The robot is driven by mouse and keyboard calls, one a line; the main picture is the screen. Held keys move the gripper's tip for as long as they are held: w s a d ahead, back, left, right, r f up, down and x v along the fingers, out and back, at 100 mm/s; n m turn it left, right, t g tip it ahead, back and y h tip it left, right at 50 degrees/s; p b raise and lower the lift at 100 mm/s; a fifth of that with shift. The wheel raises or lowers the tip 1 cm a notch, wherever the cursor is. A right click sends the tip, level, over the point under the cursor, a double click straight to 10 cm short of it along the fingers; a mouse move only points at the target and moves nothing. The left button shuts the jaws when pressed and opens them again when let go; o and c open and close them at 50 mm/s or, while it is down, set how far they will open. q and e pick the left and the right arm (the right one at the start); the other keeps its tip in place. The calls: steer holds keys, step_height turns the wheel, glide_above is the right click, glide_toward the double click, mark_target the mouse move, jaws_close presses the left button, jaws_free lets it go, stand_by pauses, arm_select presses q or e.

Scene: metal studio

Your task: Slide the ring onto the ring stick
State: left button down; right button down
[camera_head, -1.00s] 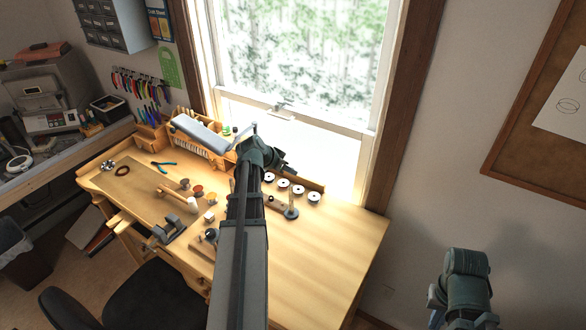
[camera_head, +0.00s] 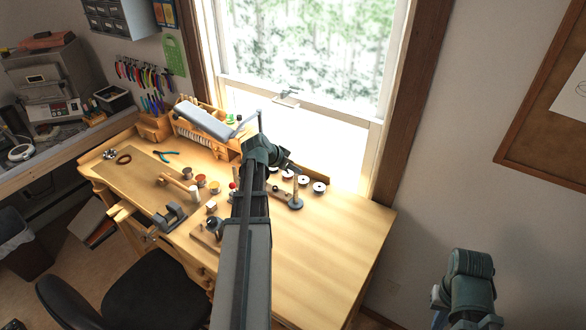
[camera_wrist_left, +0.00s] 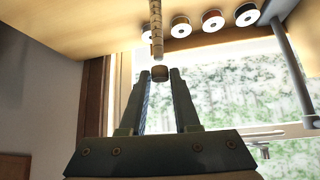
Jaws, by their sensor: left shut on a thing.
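The ring stick (camera_head: 295,187) stands upright on a dark round base near the middle of the bench. In the left wrist view the pale, banded stick (camera_wrist_left: 156,30) runs down from the top edge to the fingertips. My left gripper (camera_wrist_left: 160,74) is shut on a short brown band (camera_wrist_left: 159,73), which looks to be the ring. The band lies in line with the stick's end in this view; I cannot tell whether they touch. In the head view my left gripper (camera_head: 283,164) is left of and behind the stick, and the ring cannot be made out there. My right gripper (camera_head: 455,319) is at the bottom right, its fingers mostly cut off.
White-faced spools (camera_head: 319,187) stand in a row behind the stick. A lamp arm (camera_head: 259,122) is close behind my left gripper. A brown ring-shaped thing (camera_head: 124,159) lies far left on the bench. The bench's right part (camera_head: 345,235) is clear.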

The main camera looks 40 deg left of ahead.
arm_select(q)
steer(key=shift+f+b, duration=1.65)
stand_by(0.4)
steer(key=c, duration=0.6)
jaws_free()
steer(key=shift+o, duration=0.2)
steer(key=p+v, duration=1)
steer(key=v, duration=0.4)
steer(key=shift+w, duration=0.1)
